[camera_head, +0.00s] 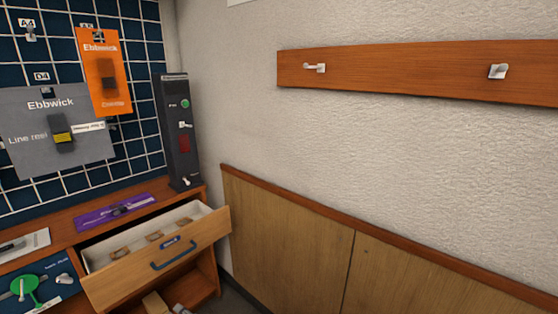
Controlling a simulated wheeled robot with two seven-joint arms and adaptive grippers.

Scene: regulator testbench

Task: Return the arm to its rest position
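Neither of my arms nor my grippers shows in the head view. An open drawer (153,264) with a dark blue handle (174,256) and a small blue label sticks out of the wooden bench at the lower left. Several small brown items lie inside it. A tall dark grey device (177,132) with a green button, a switch and a red panel stands upright on the bench in the corner. A purple packet (114,211) lies flat on the bench top.
A tiled pegboard (146,50) holds an orange Ebbwick card (103,72) and a grey Ebbwick card (58,150). A blue panel with a green knob (24,288) is at lower left.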

